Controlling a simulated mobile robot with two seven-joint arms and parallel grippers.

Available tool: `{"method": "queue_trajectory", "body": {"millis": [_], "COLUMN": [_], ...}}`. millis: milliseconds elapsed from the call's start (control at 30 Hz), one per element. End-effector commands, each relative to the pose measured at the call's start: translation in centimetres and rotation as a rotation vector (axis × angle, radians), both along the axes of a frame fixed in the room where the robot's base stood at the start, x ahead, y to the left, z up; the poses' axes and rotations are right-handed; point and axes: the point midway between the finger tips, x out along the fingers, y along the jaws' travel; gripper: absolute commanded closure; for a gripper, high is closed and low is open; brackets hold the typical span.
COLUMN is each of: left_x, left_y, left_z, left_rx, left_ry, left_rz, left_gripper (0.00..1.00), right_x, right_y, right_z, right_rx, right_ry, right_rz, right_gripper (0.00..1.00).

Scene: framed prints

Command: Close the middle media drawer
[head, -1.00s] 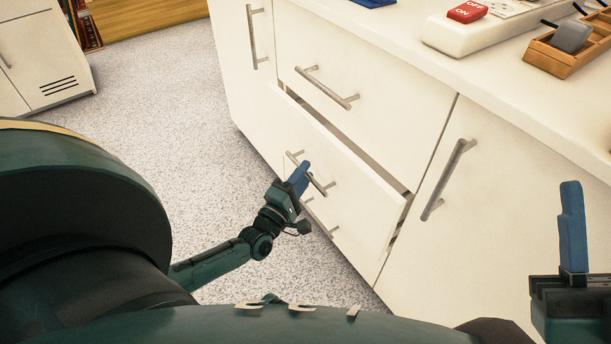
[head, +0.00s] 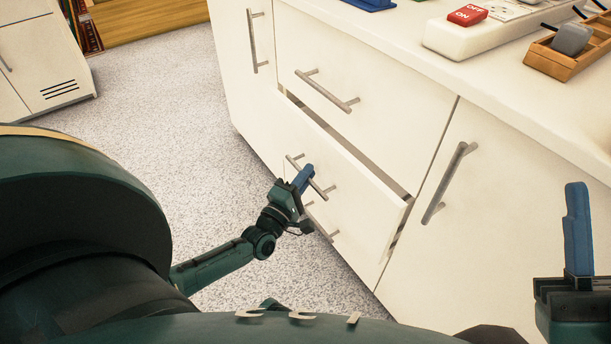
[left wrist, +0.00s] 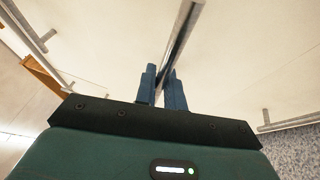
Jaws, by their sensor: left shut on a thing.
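The middle drawer (head: 350,185) of the white cabinet stands a little out, with a narrow gap along its top edge and right side. Its bar handle (head: 321,190) also shows in the left wrist view (left wrist: 181,40). My left gripper (head: 303,178) is shut on this handle. In the left wrist view its blue fingers (left wrist: 162,85) sit on either side of the bar. My right gripper (head: 577,230) is at the right edge, away from the drawer. Only one blue finger shows clearly, so its opening cannot be told.
The upper drawer (head: 360,70) looks shut above. A lower handle (head: 322,222) is just below my gripper. A cabinet door (head: 500,210) is to the right. The countertop (head: 410,30) holds a red-switch device (head: 467,14) and a wooden tray (head: 548,58). Grey floor is clear at left.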

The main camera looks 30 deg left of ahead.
Motion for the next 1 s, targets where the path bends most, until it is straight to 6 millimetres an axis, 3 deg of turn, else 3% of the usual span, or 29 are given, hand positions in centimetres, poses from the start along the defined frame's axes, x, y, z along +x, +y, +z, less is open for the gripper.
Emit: {"method": "queue_trajectory", "body": {"millis": [267, 533, 833, 867, 1000], "left_x": [0.1, 3.4, 3.7, 3.7, 3.7], "left_y": [-0.1, -1.4, -1.5, -1.5, -1.5], "left_z": [0.0, 0.0, 0.0, 0.0, 0.0], "left_rx": [0.000, 0.000, 0.001, 0.001, 0.000], "left_ry": [0.000, -0.001, 0.002, 0.002, 0.002], "left_rz": [0.000, 0.000, -0.002, -0.002, -0.002], "left_gripper": [1.00, 1.00, 1.00, 0.87, 0.76], "right_x": [0.0, -0.2, -0.2, -0.2, -0.2], "right_y": [0.0, 0.0, 0.0, 0.0, 0.0], "right_z": [-0.1, 0.0, 0.5, 0.5, 0.4], "right_rx": [0.000, 0.000, -0.002, -0.002, -0.003], "right_ry": [0.002, -0.022, -0.042, -0.042, -0.041], "right_rz": [0.000, 0.001, 0.001, 0.001, 0.001], "right_gripper": [0.68, 0.68, 0.68, 0.68, 0.68]}}
